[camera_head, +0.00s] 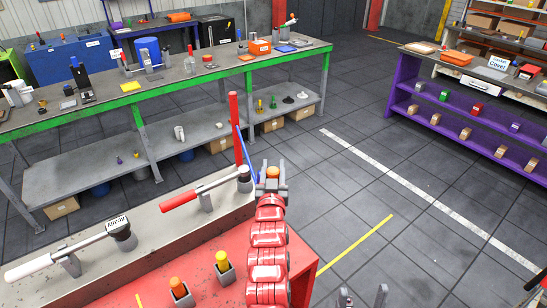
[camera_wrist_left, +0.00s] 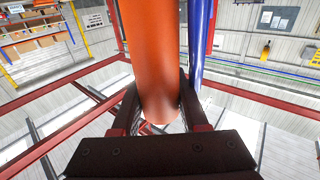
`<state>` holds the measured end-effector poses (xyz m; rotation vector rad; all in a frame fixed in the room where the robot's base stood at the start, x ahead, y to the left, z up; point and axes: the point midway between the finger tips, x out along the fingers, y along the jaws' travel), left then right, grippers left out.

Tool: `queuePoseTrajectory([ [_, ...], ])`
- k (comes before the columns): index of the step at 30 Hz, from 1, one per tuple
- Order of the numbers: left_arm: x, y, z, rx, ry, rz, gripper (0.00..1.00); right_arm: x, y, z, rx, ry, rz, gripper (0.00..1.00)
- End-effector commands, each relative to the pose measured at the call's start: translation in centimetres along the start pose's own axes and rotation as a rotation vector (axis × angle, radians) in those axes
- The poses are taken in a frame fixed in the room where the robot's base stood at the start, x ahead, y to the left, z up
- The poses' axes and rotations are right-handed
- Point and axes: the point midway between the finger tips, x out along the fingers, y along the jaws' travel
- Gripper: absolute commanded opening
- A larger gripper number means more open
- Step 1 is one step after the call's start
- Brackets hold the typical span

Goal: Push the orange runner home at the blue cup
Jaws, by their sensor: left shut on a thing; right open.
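My left gripper (camera_head: 271,186) is shut on an orange cylinder, which I take to be the orange runner (camera_head: 272,172). Only its round top shows between the fingers in the head view. In the left wrist view the orange runner (camera_wrist_left: 152,55) stands long and smooth between both dark fingers of the left gripper (camera_wrist_left: 157,100). A blue rod (camera_wrist_left: 197,45) passes close beside the right finger there; it also shows left of the gripper in the head view (camera_head: 246,158). I cannot clearly make out a blue cup. My right gripper (camera_head: 362,298) is open at the bottom edge, its fingertips apart and empty.
A red post (camera_head: 236,128) stands just left of the left gripper. The near bench (camera_head: 150,250) carries a red-handled lever (camera_head: 190,194), a white-handled lever (camera_head: 50,262), and orange (camera_head: 176,285) and yellow (camera_head: 222,259) pegs in grey holders. Open floor lies to the right.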

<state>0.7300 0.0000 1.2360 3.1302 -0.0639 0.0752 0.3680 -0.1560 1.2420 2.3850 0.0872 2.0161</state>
Motion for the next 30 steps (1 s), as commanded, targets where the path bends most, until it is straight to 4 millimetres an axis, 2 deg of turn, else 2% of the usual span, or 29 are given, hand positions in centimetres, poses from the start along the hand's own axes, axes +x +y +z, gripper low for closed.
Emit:
queuePoseTrajectory([
  [11, 0.0, 0.0, -0.1, 0.000, 0.005, -0.001, 0.00, -0.1, 0.0, 0.0, 0.000, 0.000, 0.000, 0.73],
  [18, -0.1, 0.0, -0.1, 0.000, 0.013, -0.002, 0.00, -1.0, -0.1, 0.2, 0.000, 0.000, 0.000, 0.73],
  [30, -0.2, -0.1, 3.3, 0.001, 0.010, -0.002, 0.00, -3.7, -0.2, 0.6, 0.000, 0.000, 0.000, 0.73],
])
